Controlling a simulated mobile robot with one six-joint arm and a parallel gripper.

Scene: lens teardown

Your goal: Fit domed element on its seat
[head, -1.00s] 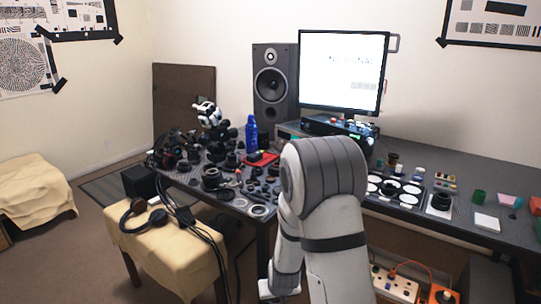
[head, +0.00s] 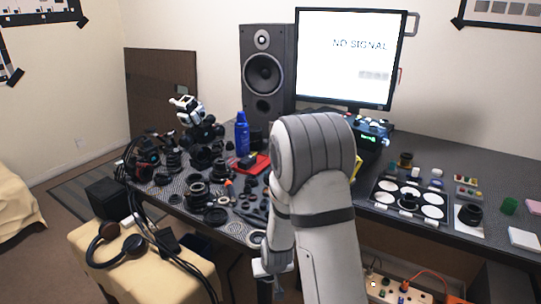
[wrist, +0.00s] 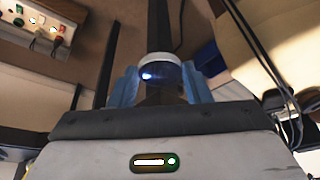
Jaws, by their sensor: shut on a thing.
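In the wrist view, my gripper (wrist: 160,84) is shut on the domed element (wrist: 160,68), a round, dark glassy piece with a pale rim and a bright glint. It sits between the two bluish fingers. In the head view, my gripper (head: 274,280) hangs low in front of the table's front edge, and the element cannot be made out there. A dark lens barrel (head: 469,214) stands on a white square at the right of the table. A dark tray (head: 378,203) with several white discs lies left of it, with a dark ring part (head: 408,201) on one disc. I cannot tell which part has the seat.
Many lens parts (head: 205,190) crowd the table's left half. A blue bottle (head: 241,134), a speaker (head: 266,75) and a monitor (head: 347,58) stand behind. A cloth-covered stool (head: 90,270) with headphones is at left front. A power strip (head: 395,290) lies below the table.

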